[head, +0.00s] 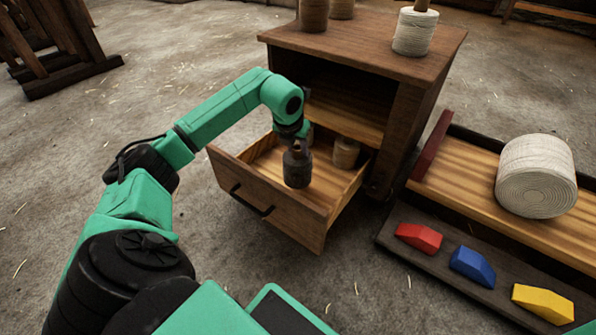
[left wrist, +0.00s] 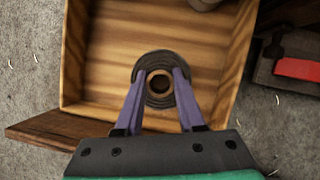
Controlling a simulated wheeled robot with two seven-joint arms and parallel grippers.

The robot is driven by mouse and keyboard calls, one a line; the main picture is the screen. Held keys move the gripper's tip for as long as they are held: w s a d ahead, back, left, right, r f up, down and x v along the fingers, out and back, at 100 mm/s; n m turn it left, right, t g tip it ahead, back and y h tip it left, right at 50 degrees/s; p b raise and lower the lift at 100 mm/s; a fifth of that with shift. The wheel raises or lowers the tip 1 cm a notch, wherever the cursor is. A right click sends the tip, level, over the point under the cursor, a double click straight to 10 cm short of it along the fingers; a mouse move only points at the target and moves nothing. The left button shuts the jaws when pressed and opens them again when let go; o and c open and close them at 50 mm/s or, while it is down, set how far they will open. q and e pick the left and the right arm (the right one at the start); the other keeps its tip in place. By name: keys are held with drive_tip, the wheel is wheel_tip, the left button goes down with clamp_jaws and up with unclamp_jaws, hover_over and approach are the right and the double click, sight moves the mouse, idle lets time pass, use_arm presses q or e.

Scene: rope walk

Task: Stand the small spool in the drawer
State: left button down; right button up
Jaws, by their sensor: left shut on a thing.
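The small spool (head: 297,168) is wound with dark grey cord around a wooden core and is upright. My left gripper (head: 297,141) is shut on its top from above. In the left wrist view, the purple fingers of my left gripper (left wrist: 159,75) sit on either side of the spool (left wrist: 159,99), and its hollow core faces the camera. The spool is inside the outline of the open wooden drawer (head: 232,178); whether its base touches the drawer floor (left wrist: 110,60) I cannot tell. My right gripper is not in view.
A tan spool (head: 346,153) stands at the drawer's back right. The cabinet (head: 365,45) carries a white spool (head: 415,32) and brown ones on top.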

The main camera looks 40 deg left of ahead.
sight(297, 158)
use_arm(q)
wheel_tip(297, 158, down, 5)
drive_tip(key=b, duration=0.2)
drive_tip(key=shift+b, duration=0.35)
drive_tip(key=shift+f, duration=0.2)
drive_tip(key=shift+r, duration=0.2)
drive_tip(key=c, duration=0.5)
unclamp_jaws()
drive_tip(key=shift+f, duration=0.1)
drive_tip(key=p+v, duration=0.8)
drive_tip(key=v, duration=0.3)
drive_tip(key=shift+s+r, duration=0.1)
drive_tip(key=shift+r, duration=0.25)
drive_tip(key=shift+s+d+r, duration=0.1)
drive_tip(key=shift+s+r, duration=0.1)
